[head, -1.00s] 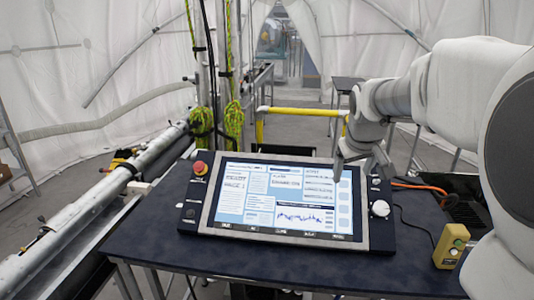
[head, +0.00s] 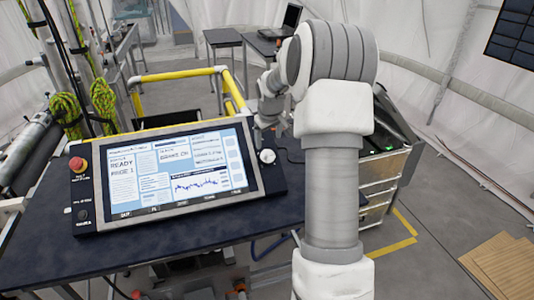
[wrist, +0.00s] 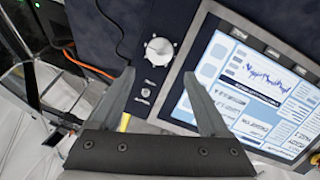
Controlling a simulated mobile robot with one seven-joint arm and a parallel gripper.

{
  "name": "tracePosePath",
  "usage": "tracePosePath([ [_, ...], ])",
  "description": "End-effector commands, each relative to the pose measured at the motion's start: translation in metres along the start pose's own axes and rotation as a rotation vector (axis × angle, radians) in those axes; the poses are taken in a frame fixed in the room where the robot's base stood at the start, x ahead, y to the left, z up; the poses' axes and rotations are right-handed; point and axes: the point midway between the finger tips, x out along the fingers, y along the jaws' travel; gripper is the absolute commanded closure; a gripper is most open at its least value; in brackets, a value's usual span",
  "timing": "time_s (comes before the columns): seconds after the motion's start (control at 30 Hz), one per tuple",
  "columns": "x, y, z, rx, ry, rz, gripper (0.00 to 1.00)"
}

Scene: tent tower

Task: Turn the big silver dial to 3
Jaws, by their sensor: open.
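The big silver dial (head: 267,156) sits at the right end of the control console, just right of the screen. In the wrist view the dial (wrist: 159,49) is a round silver knob with a notched rim, lying beyond the gap between my fingertips. My gripper (wrist: 159,77) is open and empty, with its two grey fingers apart and not touching the dial. In the head view my gripper (head: 266,122) is above and behind the dial, partly hidden by my arm. The number the dial points to is too small to read.
The console screen (head: 180,170) shows READY and BRAKE ON. A red stop button (head: 76,164) is at its left end. A small toggle switch (wrist: 145,88) sits near the dial. A yellow rail (head: 180,75) stands behind the table (head: 50,255). A drawer cabinet (head: 385,170) stands to the right.

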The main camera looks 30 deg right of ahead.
Motion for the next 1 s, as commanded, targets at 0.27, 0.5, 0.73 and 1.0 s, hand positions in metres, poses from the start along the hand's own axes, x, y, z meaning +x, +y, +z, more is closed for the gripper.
tracePosePath([
  [0.27,0.052,-0.001,0.000,0.000,-0.002,-0.002,0.21],
  [0.5,0.090,-0.001,-0.001,-0.001,-0.001,-0.001,0.21],
  [0.73,0.110,0.000,-0.001,0.000,0.001,0.000,0.21],
  [1.0,0.115,0.000,-0.001,0.001,0.001,0.000,0.21],
])
